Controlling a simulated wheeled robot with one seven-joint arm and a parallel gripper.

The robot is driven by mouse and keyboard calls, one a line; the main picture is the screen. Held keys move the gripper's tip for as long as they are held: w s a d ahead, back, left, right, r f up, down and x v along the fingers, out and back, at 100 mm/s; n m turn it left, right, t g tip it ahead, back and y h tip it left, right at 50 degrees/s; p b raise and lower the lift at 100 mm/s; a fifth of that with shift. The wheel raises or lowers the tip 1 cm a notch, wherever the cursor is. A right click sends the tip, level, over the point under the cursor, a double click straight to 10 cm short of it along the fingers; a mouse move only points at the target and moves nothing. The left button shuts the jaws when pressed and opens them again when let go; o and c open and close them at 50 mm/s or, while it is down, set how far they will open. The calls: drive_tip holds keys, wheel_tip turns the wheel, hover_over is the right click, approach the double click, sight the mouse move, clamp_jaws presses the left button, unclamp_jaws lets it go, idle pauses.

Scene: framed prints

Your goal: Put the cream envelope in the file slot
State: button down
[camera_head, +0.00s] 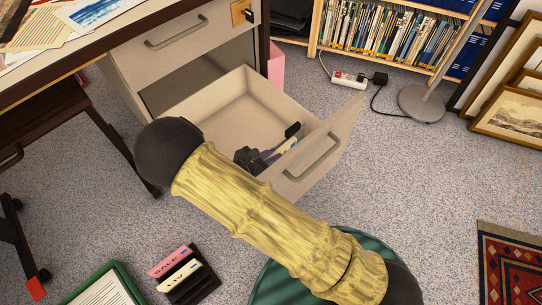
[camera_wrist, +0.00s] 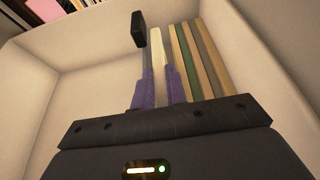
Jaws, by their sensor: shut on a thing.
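My gripper (camera_wrist: 161,88) reaches down into the open drawer (camera_head: 240,95). Its purple fingers are shut on an upright cream strip, which I take to be the cream envelope (camera_wrist: 158,58). In the head view my gripper (camera_head: 262,156) is partly hidden by my arm, and a cream edge (camera_head: 289,147) shows beside it. Several upright files (camera_wrist: 204,62), tan and greenish, stand just right of the envelope in the wrist view. A black block (camera_wrist: 138,28) stands at its left. The slot's opening and the envelope's lower edge are hidden, so I cannot tell whether it rests on the bottom.
The drawer front (camera_head: 325,145) and side walls surround my gripper closely. On the floor lie a black rack (camera_head: 199,287) with pink and cream cards and a green-framed sheet (camera_head: 108,287). A lamp base (camera_head: 421,103) and framed prints (camera_head: 512,117) stand right.

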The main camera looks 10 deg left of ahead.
drive_tip(key=shift+f, duration=0.15)
drive_tip(key=c, duration=1.4)
unclamp_jaws()
drive_tip(key=shift+r, duration=0.25)
drive_tip(key=p+v, duration=0.6)
drive_tip(key=v, duration=0.6)
drive_tip(key=shift+f, duration=0.15)
